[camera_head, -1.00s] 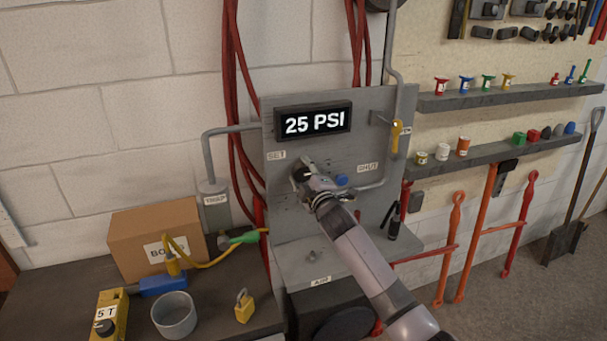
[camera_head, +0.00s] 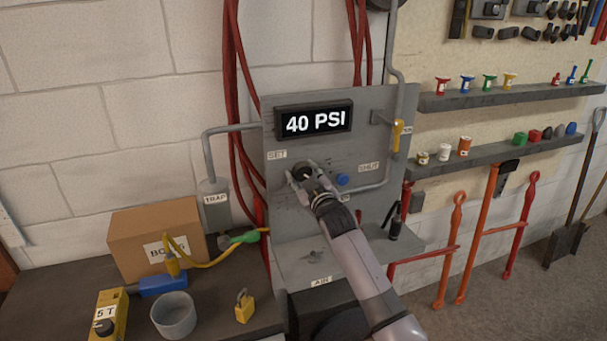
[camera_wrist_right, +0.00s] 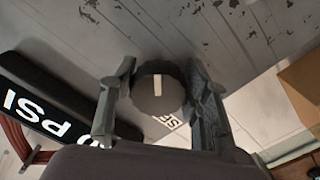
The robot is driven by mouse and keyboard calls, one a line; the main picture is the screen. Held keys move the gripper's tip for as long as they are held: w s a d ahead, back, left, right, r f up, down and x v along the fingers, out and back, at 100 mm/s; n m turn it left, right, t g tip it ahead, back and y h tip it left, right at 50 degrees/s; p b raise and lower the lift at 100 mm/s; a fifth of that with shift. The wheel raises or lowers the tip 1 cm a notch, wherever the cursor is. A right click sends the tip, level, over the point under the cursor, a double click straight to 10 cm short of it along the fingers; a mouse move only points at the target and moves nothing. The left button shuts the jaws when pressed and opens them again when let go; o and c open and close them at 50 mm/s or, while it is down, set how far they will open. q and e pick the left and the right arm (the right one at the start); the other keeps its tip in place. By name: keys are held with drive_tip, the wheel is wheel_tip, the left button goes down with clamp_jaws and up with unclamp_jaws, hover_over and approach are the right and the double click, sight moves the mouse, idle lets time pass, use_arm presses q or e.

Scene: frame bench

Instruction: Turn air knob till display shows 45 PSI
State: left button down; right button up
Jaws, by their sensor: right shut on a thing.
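The display (camera_head: 314,121) on the grey panel (camera_head: 350,105) reads 40 PSI in the head view. The round dark air knob (camera_head: 303,171) sits below it, beside the SET label (camera_head: 277,155). My right gripper (camera_head: 303,177) is at the knob, with a finger on either side. In the right wrist view, the knob (camera_wrist_right: 158,92) with its pale pointer mark lies between the fingers of my right gripper (camera_wrist_right: 160,100), which is shut on it. Part of the display (camera_wrist_right: 50,115) shows there at the left. My left gripper is not in view.
A blue button (camera_head: 342,180) sits right of the knob, near the SHUT label. A yellow-handled valve (camera_head: 396,135) is at the panel's right edge. The bench at left holds a cardboard box (camera_head: 150,225), a grey cup (camera_head: 174,316) and a yellow padlock (camera_head: 244,307).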

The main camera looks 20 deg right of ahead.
drive_tip(key=shift+f, duration=0.15)
idle(0.3)
drive_tip(key=o, duration=1.2)
drive_tip(key=shift+c, duration=0.2)
drive_tip(key=s, duration=1.2)
drive_tip(key=shift+d, duration=0.2)
